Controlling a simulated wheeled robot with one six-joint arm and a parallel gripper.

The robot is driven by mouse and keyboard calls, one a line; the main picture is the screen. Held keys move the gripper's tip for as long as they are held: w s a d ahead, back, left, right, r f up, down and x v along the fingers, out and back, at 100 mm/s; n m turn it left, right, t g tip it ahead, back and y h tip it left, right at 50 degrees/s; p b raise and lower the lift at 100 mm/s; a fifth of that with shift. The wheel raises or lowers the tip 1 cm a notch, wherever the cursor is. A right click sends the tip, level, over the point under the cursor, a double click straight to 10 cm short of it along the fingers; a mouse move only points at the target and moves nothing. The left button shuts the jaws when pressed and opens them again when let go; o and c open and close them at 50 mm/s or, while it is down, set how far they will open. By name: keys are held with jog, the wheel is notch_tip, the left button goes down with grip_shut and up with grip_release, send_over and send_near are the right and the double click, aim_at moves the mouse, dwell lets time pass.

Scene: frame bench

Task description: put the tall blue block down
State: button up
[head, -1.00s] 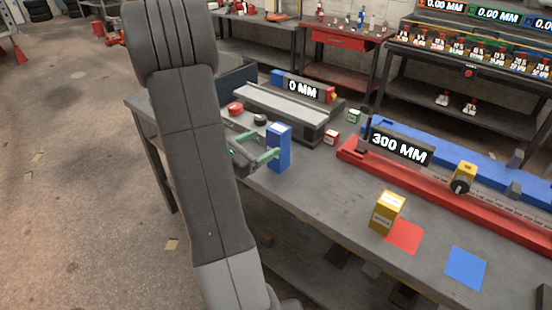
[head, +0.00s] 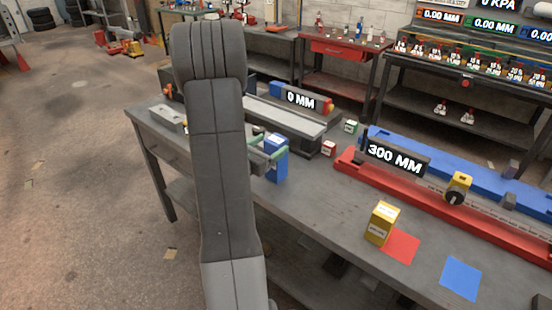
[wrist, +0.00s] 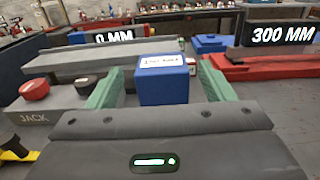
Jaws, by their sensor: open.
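The tall blue block (head: 277,163) stands upright on the grey bench (head: 322,205), just right of my arm in the head view. In the wrist view the block (wrist: 163,85), with a white label on top, is between my gripper's two green fingers. My gripper (wrist: 160,78) is open, with a gap on each side of the block. In the head view my gripper (head: 268,151) is at the block's upper part, and my arm hides part of it. The block's lower part is hidden in the wrist view.
A yellow block (head: 381,223) stands beside a red square (head: 401,246), with a blue square (head: 461,279) further right. A long red rail (head: 440,192) lies behind. The 0 MM device (head: 292,122) and small red (head: 329,149) and green cubes (head: 351,126) are behind the block.

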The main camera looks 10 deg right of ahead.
aim_at(280, 137)
jog(key=p+x, duration=0.1)
jog(key=x, duration=0.4)
jog(key=shift+s+d+p, duration=0.1)
jog(key=shift+p, duration=0.2)
jog(key=shift+c, duration=0.2)
grip_shut()
